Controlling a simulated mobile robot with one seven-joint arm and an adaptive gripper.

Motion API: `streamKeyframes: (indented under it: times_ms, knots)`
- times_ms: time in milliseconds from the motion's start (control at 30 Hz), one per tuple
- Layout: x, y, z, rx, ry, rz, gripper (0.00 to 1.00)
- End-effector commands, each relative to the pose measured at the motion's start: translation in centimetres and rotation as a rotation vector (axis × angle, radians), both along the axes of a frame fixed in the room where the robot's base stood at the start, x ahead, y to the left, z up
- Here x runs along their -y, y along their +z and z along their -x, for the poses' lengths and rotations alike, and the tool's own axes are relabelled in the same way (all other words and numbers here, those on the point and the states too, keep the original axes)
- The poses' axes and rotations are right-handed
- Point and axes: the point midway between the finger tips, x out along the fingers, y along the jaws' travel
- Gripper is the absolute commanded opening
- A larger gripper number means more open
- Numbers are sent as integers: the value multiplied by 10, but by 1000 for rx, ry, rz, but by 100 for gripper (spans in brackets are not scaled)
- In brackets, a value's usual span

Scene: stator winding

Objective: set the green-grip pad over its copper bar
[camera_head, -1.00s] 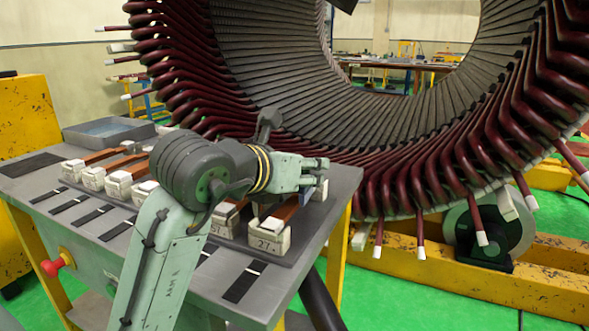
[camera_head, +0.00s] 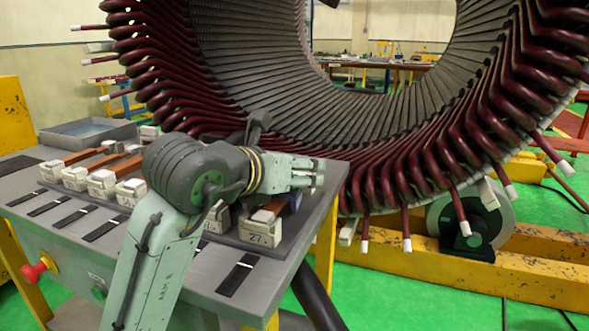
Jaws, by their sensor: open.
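My gripper (camera_head: 319,176) is above the right end of the grey table (camera_head: 200,293), its fingers pointing right. Its fingers look apart, with nothing seen between them. Below it a copper bar (camera_head: 268,212) lies on a white block marked 27 (camera_head: 259,234). More copper bars (camera_head: 84,155) rest on white blocks (camera_head: 75,178) to the left; my arm hides the middle of the row. Black pads with pale marks (camera_head: 237,276) lie along the table front. I cannot make out a green grip on any pad. A small blue-grey piece (camera_head: 293,201) shows partly under the gripper.
A large stator (camera_head: 225,110) with dark red coil ends stands behind and right, close to the table. A grey tray (camera_head: 88,133) sits at the back left. A red button (camera_head: 35,272) is on the table front. Green floor shows at right.

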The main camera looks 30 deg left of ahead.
Motion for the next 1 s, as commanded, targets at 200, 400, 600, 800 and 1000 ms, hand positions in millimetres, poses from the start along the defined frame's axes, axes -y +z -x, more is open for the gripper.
streamKeyframes:
  times_ms: [200, 400, 600, 800, 1000]
  knots:
    - [0, 0, 0, 0, 0, 0, 70]
    - [0, 0, 0, 0, 1, 1, 70]
    - [0, 2, 6, 0, 2, 0, 70]
    - [2, 14, 37, 2, 2, -1, 70]
    - [4, 29, 78, 2, 3, 0, 70]
